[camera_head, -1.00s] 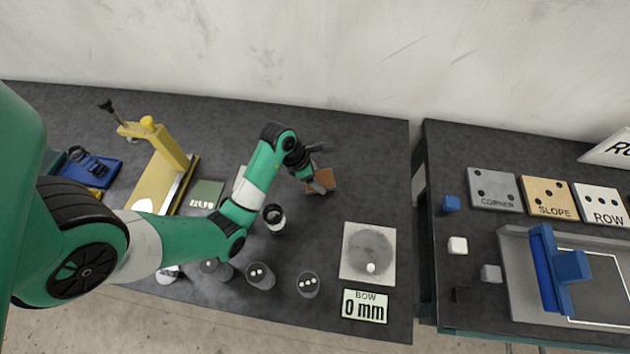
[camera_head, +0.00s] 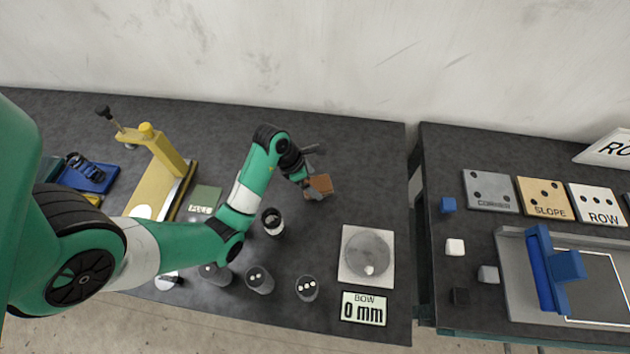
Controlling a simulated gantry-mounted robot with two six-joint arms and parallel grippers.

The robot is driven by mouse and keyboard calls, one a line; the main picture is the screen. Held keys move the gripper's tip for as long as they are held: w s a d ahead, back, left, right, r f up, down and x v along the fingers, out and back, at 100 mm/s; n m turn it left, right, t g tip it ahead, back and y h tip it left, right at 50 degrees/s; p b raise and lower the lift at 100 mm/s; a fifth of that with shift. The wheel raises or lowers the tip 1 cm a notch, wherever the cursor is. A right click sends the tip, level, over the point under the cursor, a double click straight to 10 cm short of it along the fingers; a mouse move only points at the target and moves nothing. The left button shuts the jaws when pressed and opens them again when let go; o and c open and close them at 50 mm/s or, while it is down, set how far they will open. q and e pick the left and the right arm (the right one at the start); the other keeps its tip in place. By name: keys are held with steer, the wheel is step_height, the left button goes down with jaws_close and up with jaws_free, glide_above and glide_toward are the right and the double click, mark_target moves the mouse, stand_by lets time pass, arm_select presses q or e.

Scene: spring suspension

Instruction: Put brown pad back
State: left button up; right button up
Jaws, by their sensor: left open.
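The brown pad (camera_head: 321,184) is a small brown block on the dark table, right of the middle of the left bench. My left gripper (camera_head: 314,172) is at the pad, with its fingers around or beside it; the jaws are open. The wrist hides part of the pad's left side, so I cannot tell whether the fingers touch it. My right gripper is not in view.
A white plate with a grey disc (camera_head: 368,252) lies to the right, above a "BOW 0 mm" display (camera_head: 363,308). Several dark cylinders (camera_head: 260,279) stand in front. A yellow press (camera_head: 160,165) stands left. A gap separates the right bench (camera_head: 440,150).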

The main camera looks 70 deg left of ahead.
arm_select(q)
steer(key=p+v, duration=0.6)
steer(key=v, duration=0.4)
steer(key=shift+r, duration=0.1)
